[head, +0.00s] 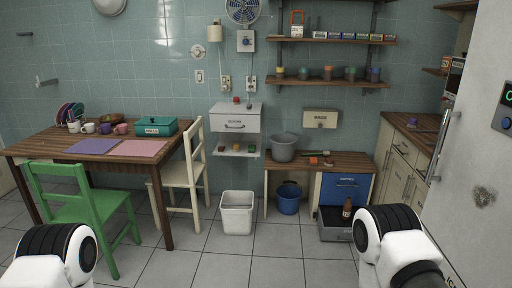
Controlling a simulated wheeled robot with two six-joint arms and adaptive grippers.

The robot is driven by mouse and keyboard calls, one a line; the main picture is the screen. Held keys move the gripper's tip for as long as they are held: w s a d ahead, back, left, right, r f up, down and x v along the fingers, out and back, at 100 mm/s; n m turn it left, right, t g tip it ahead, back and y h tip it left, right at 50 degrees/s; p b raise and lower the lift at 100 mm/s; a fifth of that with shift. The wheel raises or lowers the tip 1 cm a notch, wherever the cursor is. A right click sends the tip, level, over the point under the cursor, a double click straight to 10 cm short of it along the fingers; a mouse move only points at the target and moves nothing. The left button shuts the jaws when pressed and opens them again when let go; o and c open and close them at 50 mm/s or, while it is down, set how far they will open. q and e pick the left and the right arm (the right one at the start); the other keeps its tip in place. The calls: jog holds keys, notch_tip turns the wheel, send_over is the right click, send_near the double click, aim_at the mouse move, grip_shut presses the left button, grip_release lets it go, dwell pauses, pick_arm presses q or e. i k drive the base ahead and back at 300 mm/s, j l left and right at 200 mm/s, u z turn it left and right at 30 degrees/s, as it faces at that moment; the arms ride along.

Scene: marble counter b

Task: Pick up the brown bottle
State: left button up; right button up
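The brown bottle (347,210) is small in the head view, right of centre and low down. It looks upright, at a grey open box or pulled-out drawer (335,234) below the blue cabinet front (345,188). I cannot tell whether its base is inside. White and black links of my two arms show at the bottom left and bottom right corners. Neither gripper shows. The right arm link is just in front of the grey box and close to the bottle in the picture.
A blue bucket (288,199) and a white bin (237,217) stand on the floor left of the box. A green chair (84,218) and a wooden table (50,143) are at the left. A large white door (478,160) is at the right. The middle floor is clear.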

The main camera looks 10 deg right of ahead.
aim_at(347, 207)
jog(key=i+j+z, duration=0.15)
jog(key=i+z, duration=0.3)
jog(key=i, duration=0.25)
jog(key=i+j+z, duration=0.45)
jog(key=i, duration=0.25)
jog(key=i+j+z, duration=0.45)
jog(key=i+j, duration=0.15)
jog(key=i+j+z, duration=1.25)
jog(key=i+l, duration=0.05)
jog(key=l, duration=0.05)
